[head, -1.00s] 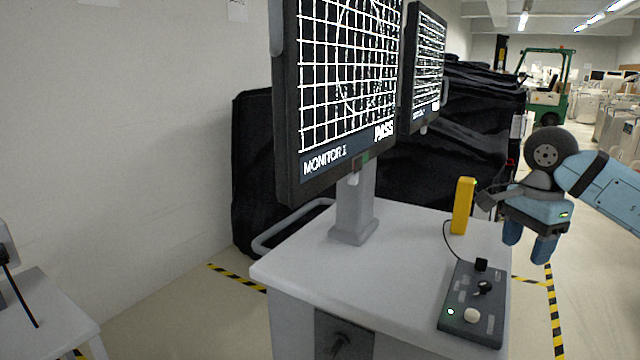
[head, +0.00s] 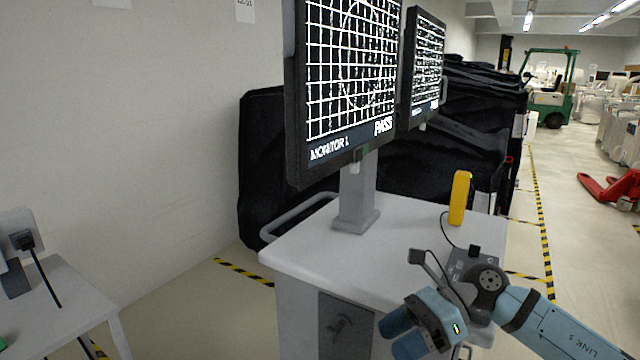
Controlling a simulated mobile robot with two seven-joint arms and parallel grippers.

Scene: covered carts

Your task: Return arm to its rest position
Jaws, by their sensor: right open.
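My right arm (head: 545,325) comes in from the lower right, over the front right of the cart. Its right gripper (head: 404,335) is low in the head view, open, with two blue fingers pointing down-left and nothing seen between them. The gripper is in front of the cart's front face in the picture; its exact distance from the cart cannot be told. My left gripper is not in view.
A cart (head: 310,245) carries a monitor (head: 350,75) reading PASS, a yellow upright device (head: 459,198) and a control box (head: 459,260) mostly hidden by my arm. A side table (head: 62,300) stands left. Open floor lies right, with a red pallet jack (head: 610,190).

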